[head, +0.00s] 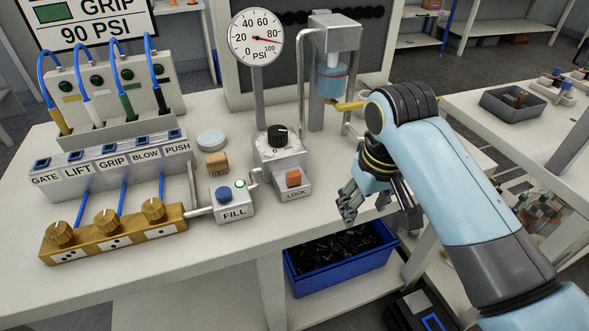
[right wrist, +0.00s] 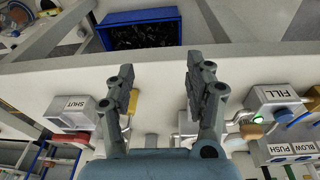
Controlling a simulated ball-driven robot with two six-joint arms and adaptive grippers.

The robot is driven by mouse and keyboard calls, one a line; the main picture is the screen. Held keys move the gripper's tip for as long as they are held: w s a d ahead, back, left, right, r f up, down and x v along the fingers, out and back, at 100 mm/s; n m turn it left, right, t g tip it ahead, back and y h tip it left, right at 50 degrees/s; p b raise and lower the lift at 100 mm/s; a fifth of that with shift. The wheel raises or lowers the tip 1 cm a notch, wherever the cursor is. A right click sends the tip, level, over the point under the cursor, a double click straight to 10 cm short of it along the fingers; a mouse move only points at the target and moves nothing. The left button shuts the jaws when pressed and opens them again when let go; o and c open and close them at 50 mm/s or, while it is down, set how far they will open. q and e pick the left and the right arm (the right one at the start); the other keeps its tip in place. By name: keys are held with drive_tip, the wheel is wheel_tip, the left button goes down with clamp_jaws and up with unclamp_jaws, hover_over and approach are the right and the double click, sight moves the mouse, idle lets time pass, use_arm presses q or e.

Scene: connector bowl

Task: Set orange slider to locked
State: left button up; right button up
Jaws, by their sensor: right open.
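The orange slider (head: 294,178) is a small orange block on top of the grey housing marked LOCK (head: 293,193), below the round dial and gauge in the head view. I cannot tell for sure which end of its travel it is at. My right gripper (head: 377,207) is open and empty, a little to the right of the LOCK housing and apart from it, near the table's front edge. In the right wrist view its two fingers (right wrist: 158,85) are spread with bare white table between them. I cannot clearly make out the slider there. My left gripper is not in view.
The FILL box (head: 232,202) with a blue button and lit green lamp stands left of the LOCK housing. A pressure gauge (head: 257,38) rises behind. A yellow lever (head: 347,106) sits behind my right arm. A blue bin (head: 340,257) stands below the table edge.

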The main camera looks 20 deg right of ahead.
drive_tip(key=w+a+r, duration=0.2)
drive_tip(key=w+a, duration=0.2)
drive_tip(key=w, duration=0.4)
wheel_tip(320, 180, up, 5)
drive_tip(key=g, duration=0.2)
hover_over(293, 173)
drive_tip(key=shift+n, duration=0.4)
wheel_tip(293, 173, down, 10)
drive_tip(key=shift+f+b, duration=0.25)
drive_tip(key=shift+b, duration=0.1)
clamp_jaws()
